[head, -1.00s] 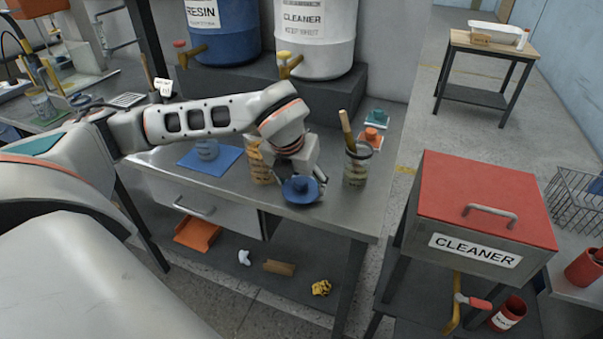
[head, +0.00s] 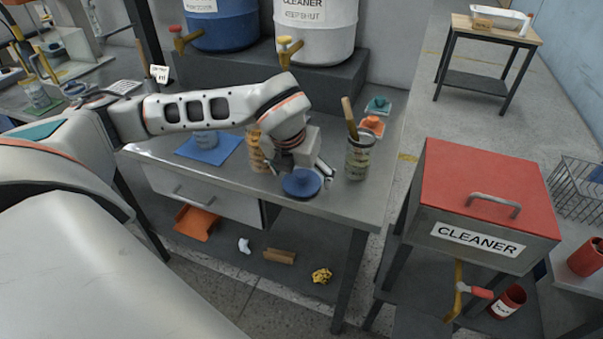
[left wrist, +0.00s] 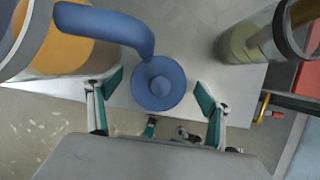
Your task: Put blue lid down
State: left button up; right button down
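The blue lid (head: 301,184) is a round disc with a knob. It lies knob up on the grey metal table, near the front edge. In the left wrist view the lid (left wrist: 160,98) sits between the two spread fingers, with a gap on each side. My left gripper (head: 310,172) is open and just above the lid. Its arm comes in from the left and hides part of the table. My right gripper is not in view.
A jar with orange contents (head: 257,158) stands close left of the gripper; a blue curved handle (left wrist: 115,24) is near it. A glass jar with a wooden handle (head: 359,158) stands to the right. A blue mat (head: 222,156) lies farther left.

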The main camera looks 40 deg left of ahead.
pick_arm(q)
jog(key=shift+r, duration=0.6)
jog(key=p+v, duration=0.1)
jog(key=v, duration=1)
jog(key=shift+s+p, duration=0.2)
jog(key=shift+p, duration=0.15)
